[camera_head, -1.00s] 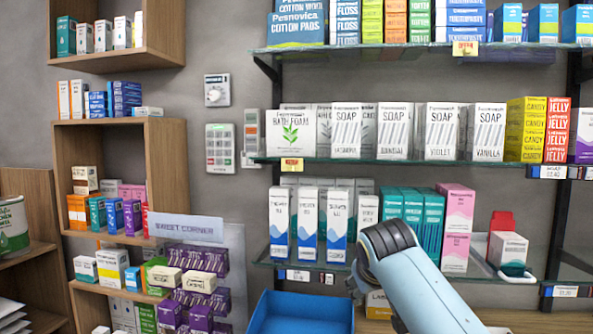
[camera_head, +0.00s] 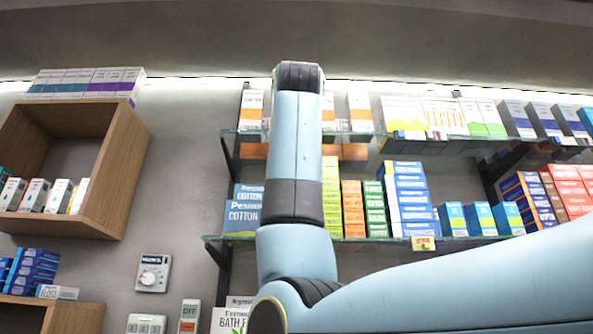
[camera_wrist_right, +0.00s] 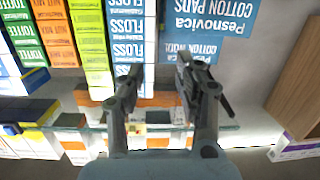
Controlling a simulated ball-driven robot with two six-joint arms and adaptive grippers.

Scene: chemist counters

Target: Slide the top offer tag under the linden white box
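A yellow offer tag (camera_head: 423,243) hangs on the front edge of the second shelf from the top in the head view. In the right wrist view, a small pale yellow tag-like patch (camera_wrist_right: 137,128) shows on the glass shelf edge between my right fingers; I cannot tell if it is an offer tag. My right gripper (camera_wrist_right: 160,70) is open and empty there; in the head view my raised arm hides it. White boxes (camera_head: 403,113) with coloured marks stand on the top shelf. No linden label is readable.
The glass top shelf (camera_head: 460,143) holds several white and coloured boxes. Blue cotton pad boxes (camera_head: 243,210) and floss boxes (camera_head: 410,195) stand on the shelf below. A wooden wall cabinet (camera_head: 118,165) is at the left. A wall dial (camera_head: 153,273) is below it.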

